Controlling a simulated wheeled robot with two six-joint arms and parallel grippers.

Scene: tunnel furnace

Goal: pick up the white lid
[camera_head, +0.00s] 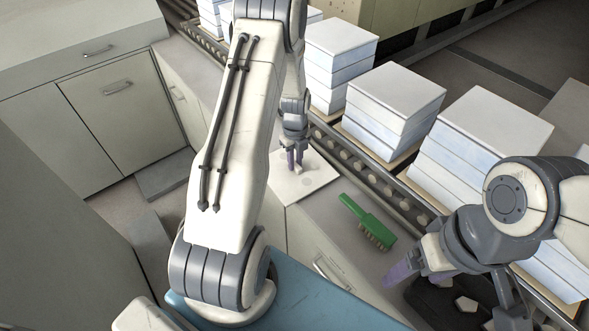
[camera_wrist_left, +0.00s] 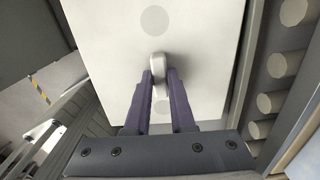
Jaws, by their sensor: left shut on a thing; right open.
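The white lid (camera_head: 318,180) is a flat square plate on the counter beside the roller conveyor. In the left wrist view the lid (camera_wrist_left: 205,50) fills the middle, with a small pale knob (camera_wrist_left: 158,62) standing up from it. My left gripper (camera_head: 294,163) is over the lid, pointing down. Its purple fingers (camera_wrist_left: 160,78) are shut on the knob. I cannot tell whether the lid touches the counter or is slightly raised. My right gripper (camera_head: 450,285) is open and empty at the lower right, away from the lid.
A green brush (camera_head: 366,218) lies on the counter right of the lid. Roller conveyor (camera_head: 370,178) runs diagonally behind, carrying several white stacks (camera_head: 395,95) on boards. Grey cabinets (camera_head: 120,125) stand at the left. A small pale piece (camera_head: 466,304) shows below my right gripper.

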